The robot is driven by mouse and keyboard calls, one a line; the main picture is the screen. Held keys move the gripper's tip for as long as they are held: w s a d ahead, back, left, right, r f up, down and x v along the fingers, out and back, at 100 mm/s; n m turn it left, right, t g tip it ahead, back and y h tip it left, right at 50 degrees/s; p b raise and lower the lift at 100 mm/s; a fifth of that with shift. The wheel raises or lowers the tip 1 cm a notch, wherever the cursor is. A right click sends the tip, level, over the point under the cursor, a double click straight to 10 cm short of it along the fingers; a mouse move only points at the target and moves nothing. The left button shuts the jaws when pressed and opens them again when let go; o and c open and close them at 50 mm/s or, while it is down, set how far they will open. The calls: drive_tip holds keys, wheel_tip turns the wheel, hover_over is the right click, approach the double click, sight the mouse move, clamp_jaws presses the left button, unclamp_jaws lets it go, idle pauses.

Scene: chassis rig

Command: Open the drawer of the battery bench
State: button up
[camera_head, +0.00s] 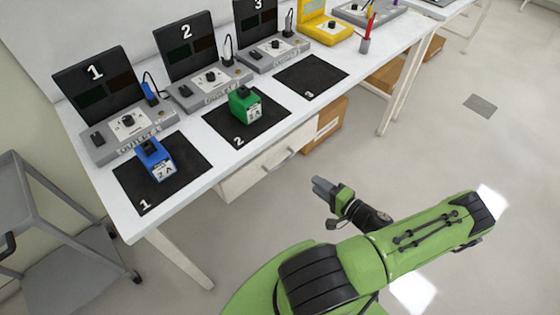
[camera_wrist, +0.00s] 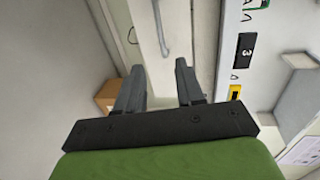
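The battery bench (camera_head: 90,178) is a long white table. Its drawer (camera_head: 242,180) hangs under the top below mats 1 and 2 and looks shut. A grey bar handle (camera_head: 279,160) is on its front. My gripper (camera_head: 318,188) is in front of the drawer, to the right of the handle and apart from it. In the wrist view my gripper (camera_wrist: 157,82) has its two fingers spread with nothing between them. The handle (camera_wrist: 162,30) shows beyond the fingertips there, on the pale drawer front (camera_wrist: 145,35).
A blue battery (camera_head: 155,160) stands on mat 1 and a green battery (camera_head: 245,105) on mat 2. Cardboard boxes (camera_head: 325,125) sit under the bench. A grey cart (camera_head: 70,265) stands at left. Floor in front is clear.

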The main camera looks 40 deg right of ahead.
drive_tip(key=b+x, duration=0.2)
drive_tip(key=x, duration=1.3)
drive_tip(key=shift+w+a, duration=0.15)
drive_tip(key=shift+a, duration=0.1)
clamp_jaws()
